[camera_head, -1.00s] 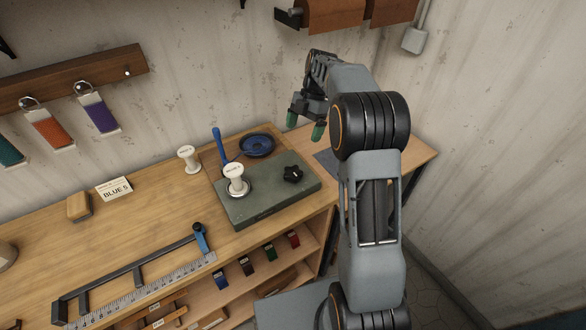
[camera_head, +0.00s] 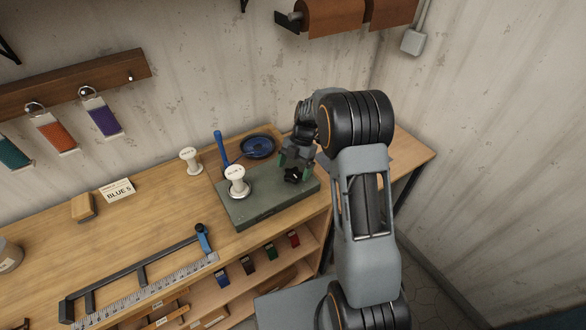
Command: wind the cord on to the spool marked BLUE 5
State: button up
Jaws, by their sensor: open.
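A white spool (camera_head: 238,182) stands upright on the green-grey winder box (camera_head: 262,208); the print on its top is too small to read surely. A second white spool (camera_head: 190,160) stands on the bench to its left. A card (camera_head: 117,191) on the bench reads BLUE 5. A blue dish (camera_head: 257,146) with blue cord lies behind the box, beside an upright blue lever (camera_head: 219,147). My gripper (camera_head: 294,168) is open, fingers pointing down, at the black knob (camera_head: 293,176) on the right of the box. Whether it touches the knob I cannot tell.
A tan block (camera_head: 83,208) and a ruler with a black and blue bar (camera_head: 140,275) lie on the bench at left. Coloured samples hang from a wall rail (camera_head: 75,80). Small coloured items sit on the shelf below. The bench between card and ruler is clear.

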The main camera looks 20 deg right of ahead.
jog(key=shift+s+a+f, duration=0.15)
jog(key=shift+a+f, duration=0.05)
jog(key=shift+f, duration=0.4)
jog(key=c, duration=0.9)
